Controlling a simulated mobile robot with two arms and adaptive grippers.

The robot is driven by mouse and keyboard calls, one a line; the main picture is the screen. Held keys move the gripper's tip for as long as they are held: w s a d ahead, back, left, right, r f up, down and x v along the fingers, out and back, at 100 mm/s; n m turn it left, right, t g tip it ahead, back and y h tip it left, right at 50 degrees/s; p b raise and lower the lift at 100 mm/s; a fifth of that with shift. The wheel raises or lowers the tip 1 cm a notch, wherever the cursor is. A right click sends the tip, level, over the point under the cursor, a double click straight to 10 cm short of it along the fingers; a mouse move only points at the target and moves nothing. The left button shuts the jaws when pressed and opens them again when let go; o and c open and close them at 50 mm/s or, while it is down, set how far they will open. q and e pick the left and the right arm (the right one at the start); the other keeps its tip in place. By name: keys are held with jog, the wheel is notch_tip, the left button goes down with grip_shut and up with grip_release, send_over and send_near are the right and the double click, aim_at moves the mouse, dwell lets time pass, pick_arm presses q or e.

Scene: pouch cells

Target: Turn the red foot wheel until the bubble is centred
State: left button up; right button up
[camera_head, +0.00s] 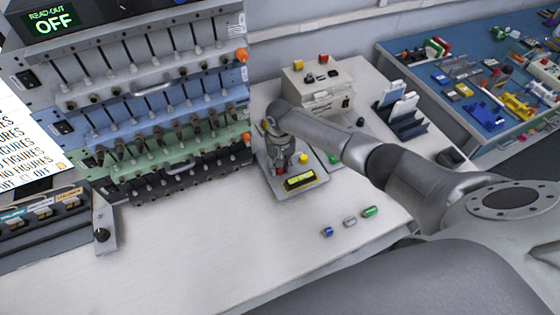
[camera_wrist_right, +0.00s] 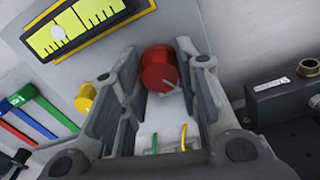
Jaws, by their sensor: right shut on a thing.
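The red foot wheel (camera_wrist_right: 158,70) is between the two fingers of my right gripper (camera_wrist_right: 157,56) in the right wrist view. My right gripper is shut on it, with a finger on either side. The yellow-green level vial (camera_wrist_right: 86,27) lies on the plate beside it; its pale bubble (camera_wrist_right: 58,33) sits left of the vial's middle. In the head view the vial (camera_head: 299,180) is at the plate's front, and my right gripper (camera_head: 279,160) reaches down behind it, largely hiding the red wheel. My left gripper is not in view.
A yellow knob (camera_wrist_right: 85,97) is on the same plate (camera_head: 286,193). A banked rack of levers (camera_head: 165,105) stands close on the left. A cream box (camera_head: 318,90) stands behind. Small coloured cells (camera_head: 349,221) lie in front, and the table's front (camera_head: 240,240) is clear.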

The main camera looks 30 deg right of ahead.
jog(key=n+p, duration=0.1)
jog(key=n, duration=0.4)
jog(key=shift+n, duration=0.3)
jog(key=n, duration=1.1)
jog(key=shift+n, duration=0.4)
jog(key=n+b, duration=0.1)
jog(key=n, duration=0.5)
jog(key=o, duration=1)
jog(key=shift+o, duration=0.2)
